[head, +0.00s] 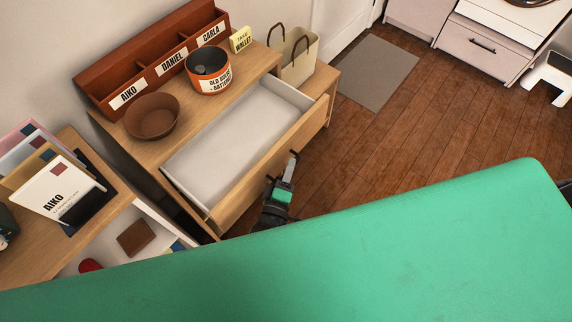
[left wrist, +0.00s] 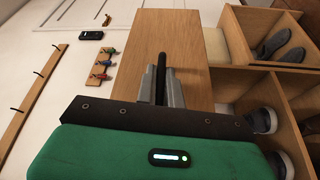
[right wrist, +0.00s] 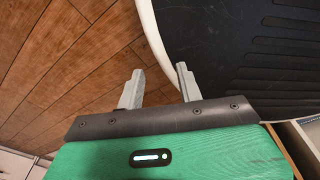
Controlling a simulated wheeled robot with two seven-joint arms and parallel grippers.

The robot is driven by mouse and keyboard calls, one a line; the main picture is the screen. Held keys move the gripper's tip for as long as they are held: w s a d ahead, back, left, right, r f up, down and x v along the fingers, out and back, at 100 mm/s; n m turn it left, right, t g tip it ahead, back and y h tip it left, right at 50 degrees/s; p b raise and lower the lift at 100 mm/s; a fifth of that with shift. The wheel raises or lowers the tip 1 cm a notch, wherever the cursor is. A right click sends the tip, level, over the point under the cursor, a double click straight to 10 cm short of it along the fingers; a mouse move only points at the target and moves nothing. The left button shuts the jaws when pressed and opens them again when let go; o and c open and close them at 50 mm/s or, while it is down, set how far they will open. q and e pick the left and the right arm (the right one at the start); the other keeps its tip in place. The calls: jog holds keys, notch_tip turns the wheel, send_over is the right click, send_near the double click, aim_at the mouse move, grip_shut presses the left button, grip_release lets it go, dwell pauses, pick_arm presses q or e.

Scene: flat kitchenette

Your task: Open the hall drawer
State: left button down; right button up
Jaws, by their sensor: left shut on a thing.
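The hall drawer (head: 235,140) stands pulled out of the wooden hall cabinet (head: 328,85), and its white interior is empty. Its wooden front also shows in the left wrist view (left wrist: 190,38). My left gripper (head: 287,172) is at the outside of the drawer front. In the left wrist view its two fingers (left wrist: 161,80) are shut on the black drawer handle (left wrist: 161,62). My right gripper (right wrist: 160,72) shows only in the right wrist view. It is open and empty, above the wood floor beside a dark ribbed surface.
On the cabinet top are a letter organizer (head: 150,65), a brown bowl (head: 151,117), a labelled battery tub (head: 209,72) and a yellow note block (head: 241,40). A tote bag (head: 293,55) stands at its far end. The floor (head: 420,130) right of the drawer is clear, with a grey mat (head: 377,72).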

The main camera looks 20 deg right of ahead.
pick_arm(q)
jog(key=c, duration=1.5)
grip_release()
pick_arm(e)
jog(key=shift+d, duration=0.55)
jog(key=shift+s+a, duration=0.1)
jog(key=shift+s, duration=0.05)
